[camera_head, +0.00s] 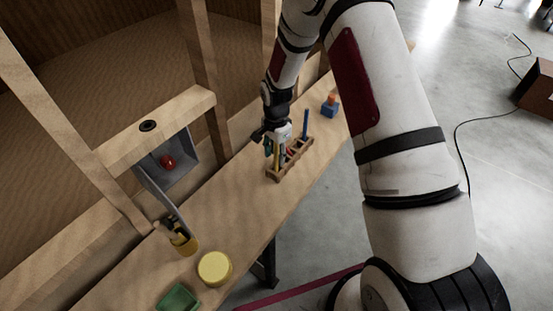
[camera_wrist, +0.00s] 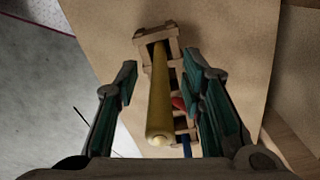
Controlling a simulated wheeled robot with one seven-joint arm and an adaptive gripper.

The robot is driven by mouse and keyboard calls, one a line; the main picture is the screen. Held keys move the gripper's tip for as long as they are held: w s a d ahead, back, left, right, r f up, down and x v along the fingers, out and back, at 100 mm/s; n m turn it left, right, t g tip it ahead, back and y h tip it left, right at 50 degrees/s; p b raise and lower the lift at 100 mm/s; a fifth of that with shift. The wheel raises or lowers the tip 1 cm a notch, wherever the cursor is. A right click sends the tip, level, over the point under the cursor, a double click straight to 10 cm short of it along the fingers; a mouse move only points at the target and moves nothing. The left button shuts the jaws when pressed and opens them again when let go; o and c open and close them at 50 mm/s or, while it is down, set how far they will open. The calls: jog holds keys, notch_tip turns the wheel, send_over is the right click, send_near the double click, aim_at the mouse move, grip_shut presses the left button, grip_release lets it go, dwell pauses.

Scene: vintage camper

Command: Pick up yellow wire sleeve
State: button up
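A yellow wire sleeve (camera_wrist: 160,95) stands upright in a wooden rack (camera_wrist: 147,37), seen from above in the wrist view. My gripper (camera_wrist: 162,88) is open above the rack, with one green-padded finger on each side of the sleeve. A clear gap shows on the left, and the right finger is nearer to it. In the head view my gripper (camera_head: 277,139) is over the near end of the rack (camera_head: 272,176), and the yellow sleeve (camera_head: 277,156) shows below it, partly hidden.
A blue rod (camera_head: 305,124) and a red item (camera_wrist: 179,103) stand in the rack near the sleeve. A blue block with an orange top (camera_head: 330,105) is behind.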

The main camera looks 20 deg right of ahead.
grip_shut()
